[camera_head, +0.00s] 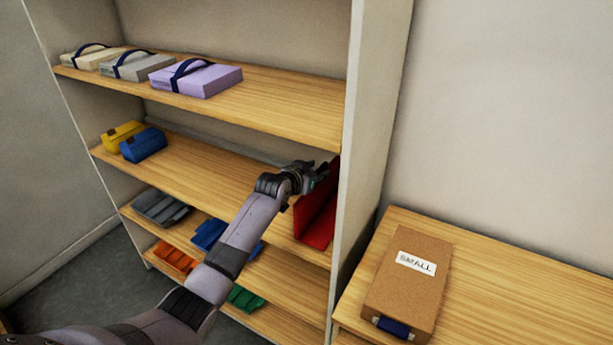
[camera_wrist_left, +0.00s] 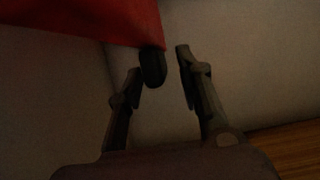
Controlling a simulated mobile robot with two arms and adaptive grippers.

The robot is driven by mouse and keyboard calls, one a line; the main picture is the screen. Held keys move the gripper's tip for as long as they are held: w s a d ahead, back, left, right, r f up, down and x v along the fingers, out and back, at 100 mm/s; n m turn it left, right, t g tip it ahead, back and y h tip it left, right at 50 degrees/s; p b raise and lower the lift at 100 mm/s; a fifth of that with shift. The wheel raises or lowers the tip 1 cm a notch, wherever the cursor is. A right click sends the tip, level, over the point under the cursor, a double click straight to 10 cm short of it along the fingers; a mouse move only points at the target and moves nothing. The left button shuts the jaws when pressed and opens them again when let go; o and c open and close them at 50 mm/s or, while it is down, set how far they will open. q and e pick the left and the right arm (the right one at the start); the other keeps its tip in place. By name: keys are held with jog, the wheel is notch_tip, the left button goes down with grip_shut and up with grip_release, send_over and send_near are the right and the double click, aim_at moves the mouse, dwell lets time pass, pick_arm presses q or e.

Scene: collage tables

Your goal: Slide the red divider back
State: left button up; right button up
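The red divider (camera_head: 318,222) stands at the right end of the middle shelf (camera_head: 200,172), close to the right side wall of the shelf unit. It has an upright panel and a flat red foot. My left gripper (camera_head: 318,174) is at the panel's upper left side. In the left wrist view the divider's red corner (camera_wrist_left: 100,18) hangs in from the top left, with a dark rounded knob (camera_wrist_left: 152,67) at its tip. The knob is between the open fingers, near the left one, with a gap to the right one. My right gripper is not in view.
Yellow (camera_head: 122,136) and blue (camera_head: 143,145) cases sit at the shelf's left, with bare wood between them and the divider. Strapped boxes (camera_head: 195,79) lie on the shelf above. Folded items (camera_head: 160,207) lie below. A cardboard box (camera_head: 408,283) labelled SMALL lies on the right table.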

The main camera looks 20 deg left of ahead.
pick_arm(q)
jog(key=v, duration=1.1)
jog(key=shift+s, duration=0.2)
